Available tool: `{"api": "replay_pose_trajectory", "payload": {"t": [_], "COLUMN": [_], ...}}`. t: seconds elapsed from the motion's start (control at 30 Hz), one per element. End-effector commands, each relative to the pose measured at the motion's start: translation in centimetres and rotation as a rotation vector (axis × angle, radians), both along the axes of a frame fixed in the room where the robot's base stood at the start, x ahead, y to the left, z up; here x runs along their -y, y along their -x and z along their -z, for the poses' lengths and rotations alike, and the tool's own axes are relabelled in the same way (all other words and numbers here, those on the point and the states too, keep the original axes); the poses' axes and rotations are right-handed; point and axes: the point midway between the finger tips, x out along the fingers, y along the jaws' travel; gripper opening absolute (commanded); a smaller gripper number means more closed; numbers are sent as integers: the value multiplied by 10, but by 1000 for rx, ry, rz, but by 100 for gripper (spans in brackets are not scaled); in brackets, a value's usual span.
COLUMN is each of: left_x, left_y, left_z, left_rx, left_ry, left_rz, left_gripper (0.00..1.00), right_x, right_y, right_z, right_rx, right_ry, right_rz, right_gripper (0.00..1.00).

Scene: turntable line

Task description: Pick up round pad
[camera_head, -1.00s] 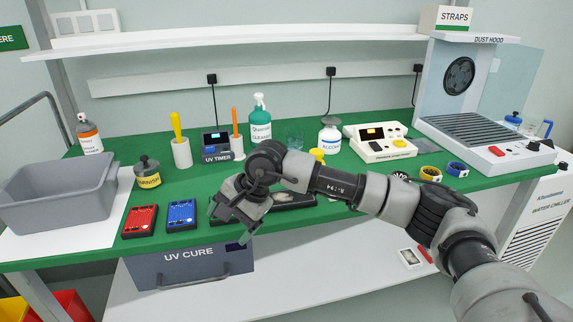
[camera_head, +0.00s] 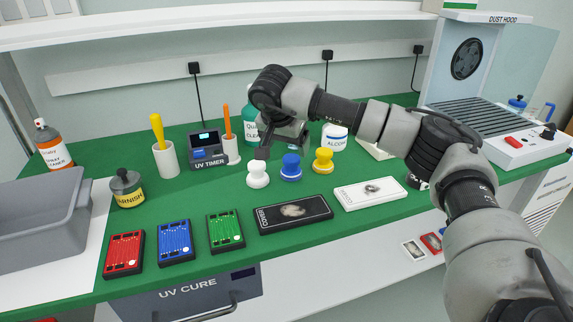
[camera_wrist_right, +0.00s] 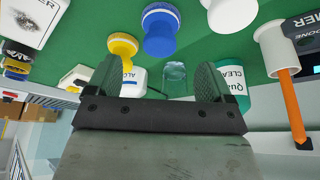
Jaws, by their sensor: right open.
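Three round pads with knob handles stand in a row on the green mat: a white one (camera_head: 257,175), a blue one (camera_head: 290,168) and a yellow one (camera_head: 323,161). My right gripper (camera_head: 281,147) is open and empty, above and just behind the white and blue pads. In the right wrist view its spread fingers (camera_wrist_right: 157,82) show with nothing between them; the white pad (camera_wrist_right: 232,12), blue pad (camera_wrist_right: 160,32) and yellow pad (camera_wrist_right: 122,46) lie beyond, apart from the fingers. My left gripper is not in view.
Cleaner and alcohol bottles (camera_head: 335,137) stand behind the pads. A black cover (camera_head: 293,212) and a white cover (camera_head: 370,194) lie in front. Red, blue and green boards (camera_head: 225,232) lie front left. A UV timer (camera_head: 208,148) stands left of the pads.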

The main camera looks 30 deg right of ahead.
Motion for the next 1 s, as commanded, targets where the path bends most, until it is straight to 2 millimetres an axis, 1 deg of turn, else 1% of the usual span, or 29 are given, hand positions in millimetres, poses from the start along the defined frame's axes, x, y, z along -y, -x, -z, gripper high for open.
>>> {"api": "replay_pose_trajectory", "payload": {"t": [0.03,0.1,0.33,0.6,0.7,0.9,0.93,1.0], "left_x": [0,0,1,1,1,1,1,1], "left_y": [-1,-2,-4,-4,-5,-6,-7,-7], "left_z": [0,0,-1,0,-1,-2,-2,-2], "left_rx": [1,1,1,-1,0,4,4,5], "left_ry": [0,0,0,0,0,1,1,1], "left_rz": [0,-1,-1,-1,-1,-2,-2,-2], "left_gripper": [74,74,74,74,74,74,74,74], "right_x": [3,6,12,24,26,26,26,26], "right_y": [-1,-4,-8,-17,-19,-19,-19,-19], "right_z": [9,18,34,70,75,76,76,76], "right_rx": [-4,-2,-2,-2,1,1,0,0], "right_ry": [0,-2,-1,-2,-3,-2,-3,-3], "right_rz": [2,1,1,1,0,-1,-1,-1], "right_gripper": [82,82,82,82,82,82,81,70]}}
